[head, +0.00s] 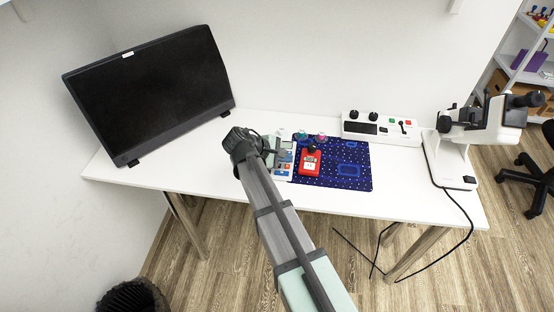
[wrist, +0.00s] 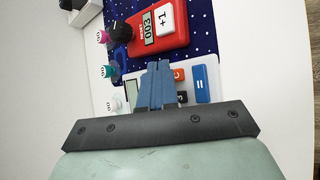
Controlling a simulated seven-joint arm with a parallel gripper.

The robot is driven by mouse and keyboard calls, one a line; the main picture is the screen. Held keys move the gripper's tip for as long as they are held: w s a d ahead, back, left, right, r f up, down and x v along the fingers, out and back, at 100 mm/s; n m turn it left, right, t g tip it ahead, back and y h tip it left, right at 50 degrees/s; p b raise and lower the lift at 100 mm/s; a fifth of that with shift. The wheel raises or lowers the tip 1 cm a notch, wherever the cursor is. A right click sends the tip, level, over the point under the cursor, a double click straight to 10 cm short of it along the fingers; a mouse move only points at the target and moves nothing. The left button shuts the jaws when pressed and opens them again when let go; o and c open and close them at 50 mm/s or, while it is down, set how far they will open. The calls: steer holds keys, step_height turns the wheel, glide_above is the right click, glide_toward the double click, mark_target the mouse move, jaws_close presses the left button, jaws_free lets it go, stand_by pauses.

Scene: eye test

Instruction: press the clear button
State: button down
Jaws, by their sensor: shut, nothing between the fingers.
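A white calculator (head: 283,174) with coloured keys lies at the left edge of a dark blue patterned mat (head: 345,183), partly hidden by my gripper (head: 275,157). In the wrist view, the calculator shows a grey display (wrist: 132,93), a long blue "=" key (wrist: 201,84) and an orange key (wrist: 180,75) that seems marked C. My gripper's blue fingers (wrist: 158,68) are shut and empty. They are over the calculator between display and orange key, hiding several keys. I cannot tell whether the tips touch it.
A red counter (head: 309,167) reading 003, with a white "+1" key (wrist: 164,19), lies beside the calculator. Small capped bottles (head: 300,135) stand behind. A white control box (head: 380,128), a microscope (head: 459,140) and a black monitor (head: 150,92) stand on the white table (head: 420,203).

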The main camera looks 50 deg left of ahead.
mark_target(284, 168)
steer(key=shift+f, duration=0.15)
stand_by(0.5)
steer(key=shift+f, duration=0.3)
steer(key=shift+f, duration=0.5)
stand_by(0.9)
steer(key=shift+r, duration=0.95)
steer(key=shift+r, duration=0.15)
steer(key=shift+r, duration=2.85)
steer(key=shift+r, duration=0.6)
stand_by(1.1)
